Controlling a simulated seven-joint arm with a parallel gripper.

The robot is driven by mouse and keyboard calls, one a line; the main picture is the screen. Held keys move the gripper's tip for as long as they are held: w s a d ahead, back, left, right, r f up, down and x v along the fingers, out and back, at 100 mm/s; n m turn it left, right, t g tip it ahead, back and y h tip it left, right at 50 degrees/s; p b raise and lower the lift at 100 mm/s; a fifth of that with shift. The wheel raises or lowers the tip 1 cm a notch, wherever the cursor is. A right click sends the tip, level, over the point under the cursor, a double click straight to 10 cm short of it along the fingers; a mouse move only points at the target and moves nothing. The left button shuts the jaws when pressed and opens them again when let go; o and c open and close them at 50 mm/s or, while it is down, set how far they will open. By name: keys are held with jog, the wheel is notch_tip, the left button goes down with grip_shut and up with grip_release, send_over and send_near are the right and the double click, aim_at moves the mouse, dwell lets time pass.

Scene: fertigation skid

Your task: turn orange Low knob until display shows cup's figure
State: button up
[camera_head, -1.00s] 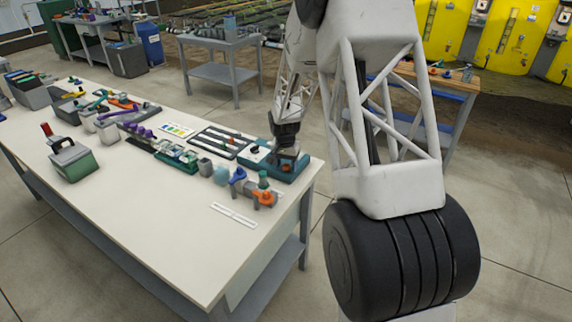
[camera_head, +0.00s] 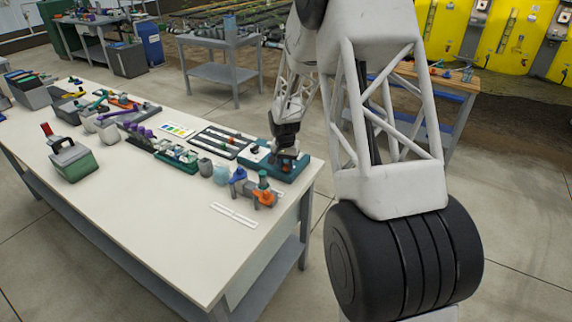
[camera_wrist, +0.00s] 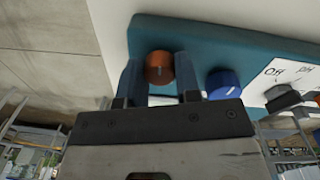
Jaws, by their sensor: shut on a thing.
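The orange knob (camera_wrist: 159,67) shows in the wrist view, between the two fingers of my gripper (camera_wrist: 160,75), which is shut on it. The knob sits on a teal panel (camera_wrist: 205,37). A blue knob (camera_wrist: 223,83) and a dark selector knob (camera_wrist: 281,97) beside printing that reads "Off" and "pH" are to its right. In the head view my gripper (camera_head: 287,163) is over the right end of the teal unit (camera_head: 262,165) on the bench. No figure on a display or cup can be read.
A green box (camera_head: 73,162) stands at left.

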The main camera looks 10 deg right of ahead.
aim_at(286, 165)
jog(key=n, duration=1.1)
dwell(0.5)
jog(key=o, duration=0.9)
jog(key=shift+r, duration=0.1)
jog(key=shift+s+a+r, duration=0.1)
jog(key=shift+r, duration=3.75)
